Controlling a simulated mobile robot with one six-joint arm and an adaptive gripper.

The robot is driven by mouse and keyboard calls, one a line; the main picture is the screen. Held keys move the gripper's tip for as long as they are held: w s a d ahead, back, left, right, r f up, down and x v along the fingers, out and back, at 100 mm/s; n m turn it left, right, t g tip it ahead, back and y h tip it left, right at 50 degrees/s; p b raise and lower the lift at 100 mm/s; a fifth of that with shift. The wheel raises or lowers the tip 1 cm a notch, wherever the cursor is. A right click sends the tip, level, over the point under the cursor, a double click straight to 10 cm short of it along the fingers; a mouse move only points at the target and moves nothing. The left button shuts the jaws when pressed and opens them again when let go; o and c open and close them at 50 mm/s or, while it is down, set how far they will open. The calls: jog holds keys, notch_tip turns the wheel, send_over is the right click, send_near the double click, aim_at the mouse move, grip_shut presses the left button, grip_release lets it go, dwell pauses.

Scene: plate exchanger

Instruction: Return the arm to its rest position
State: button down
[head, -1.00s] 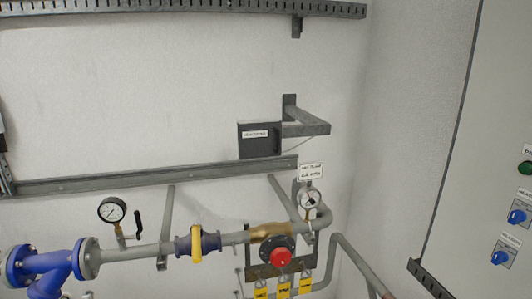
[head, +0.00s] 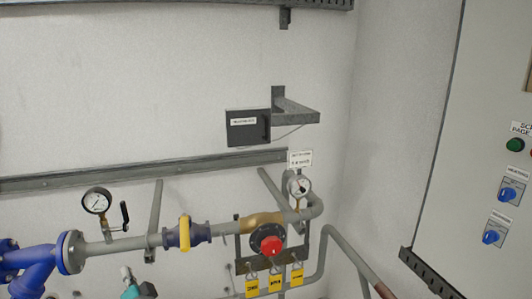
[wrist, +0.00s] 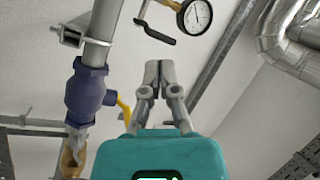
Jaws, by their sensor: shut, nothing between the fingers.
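My gripper (wrist: 159,75) is in the middle of the wrist view, with its two fingers together and nothing between them. Its teal body fills the bottom of that view. In the head view a small teal and grey part of my arm shows at the bottom left, below the pipe. The gripper's fingertips cannot be made out there. In the wrist view the fingers appear apart from the pipe (wrist: 104,20) and the blue valve (wrist: 86,93) at left, and below the pressure gauge (wrist: 195,17).
In the head view a pipe run carries a pressure gauge (head: 97,201), a yellow-handled valve (head: 185,233) and a red knob (head: 271,245). Yellow tags (head: 275,281) hang below. A grey box (head: 247,127) is on the wall. A control cabinet (head: 468,130) stands at right.

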jog(key=w+d+f+n+g+h+b, duration=0.35)
jog(key=w+d+f, duration=0.35)
jog(key=d+f, duration=0.45)
jog(key=w+d+f+n+g+h+b, duration=0.2)
jog(key=w+d+f+g+h+b, duration=0.15)
jog(key=w+d+f, duration=0.6)
jog(key=s+d+f+m+g+h+b, duration=0.1)
jog(key=s+d+f+g+h, duration=0.1)
jog(key=d, duration=0.9)
jog(key=s+d+f+g+h+b, duration=0.1)
jog(key=s+d+f+g+h, duration=0.1)
jog(key=d+f, duration=0.4)
jog(key=s+d+f+m+g+h+b, duration=0.1)
jog(key=s+d+f+g+h, duration=0.2)
jog(key=d, duration=1.3)
jog(key=s+f, duration=0.1)
jog(key=s, duration=0.2)
jog(key=shift+d+f+m+g+b, duration=0.15)
jog(key=shift+d+m+g+b, duration=0.15)
jog(key=shift+d+m+b, duration=0.1)
jog(key=shift+w, duration=0.1)
